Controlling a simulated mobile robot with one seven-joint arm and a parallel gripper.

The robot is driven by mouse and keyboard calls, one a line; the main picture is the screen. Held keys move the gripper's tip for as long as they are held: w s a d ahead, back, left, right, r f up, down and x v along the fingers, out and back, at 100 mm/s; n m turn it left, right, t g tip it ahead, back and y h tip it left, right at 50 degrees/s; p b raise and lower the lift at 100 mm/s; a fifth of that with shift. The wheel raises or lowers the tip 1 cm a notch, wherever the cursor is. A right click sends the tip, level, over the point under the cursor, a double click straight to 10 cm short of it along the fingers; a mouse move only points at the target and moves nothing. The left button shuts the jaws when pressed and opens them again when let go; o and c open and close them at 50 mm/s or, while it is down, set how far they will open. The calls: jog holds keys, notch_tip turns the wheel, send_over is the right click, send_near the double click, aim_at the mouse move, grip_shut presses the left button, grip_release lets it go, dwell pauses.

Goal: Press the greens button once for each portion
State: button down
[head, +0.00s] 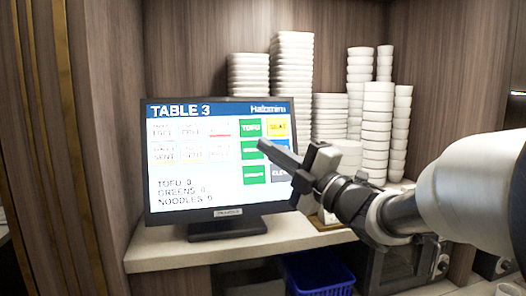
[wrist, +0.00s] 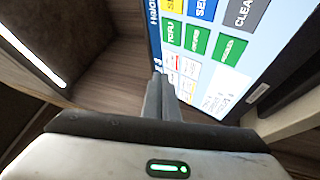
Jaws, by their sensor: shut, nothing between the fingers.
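The touchscreen monitor (head: 180,190) is headed TABLE 3 and reads TOFU 0, GREENS 0, NOODLES 0. It has a column of green buttons: the top one reads TOFU (head: 250,128), and below it are a middle green button (head: 249,153) and a lower green button (head: 255,174). The lower two labels are too blurred to read surely. My gripper (head: 262,144) is shut and empty, its tips overlapping the middle button's right part in the head view. In the wrist view the tips (wrist: 160,76) lie over the screen's header edge. I cannot tell whether they touch the screen.
A yellow button (head: 278,127) and a grey CLEAR button (head: 281,173) stand right of the green column, with a blue one mostly hidden between. Stacks of white bowls (head: 292,70) stand behind the monitor. A blue basket (head: 320,272) is below the counter (head: 150,250).

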send_near(245, 143)
notch_tip(245, 143, up, 2)
jog(key=a, duration=0.2)
jog(key=shift+w+a+f, duration=0.1)
jog(key=shift+w+a, duration=0.1)
jog(key=shift+w, duration=0.35)
jog(key=shift+w+a, duration=0.15)
jog(key=shift+w, duration=0.4)
jog(key=shift+w+f+b, duration=0.1)
jog(key=shift+f+b, duration=0.05)
jog(key=shift+b, duration=0.2)
dwell(1.0)
jog(key=shift+w, duration=0.15)
jog(key=shift+w+a+b, duration=0.1)
jog(key=shift+w+b, duration=0.05)
jog(key=shift+b, duration=0.2)
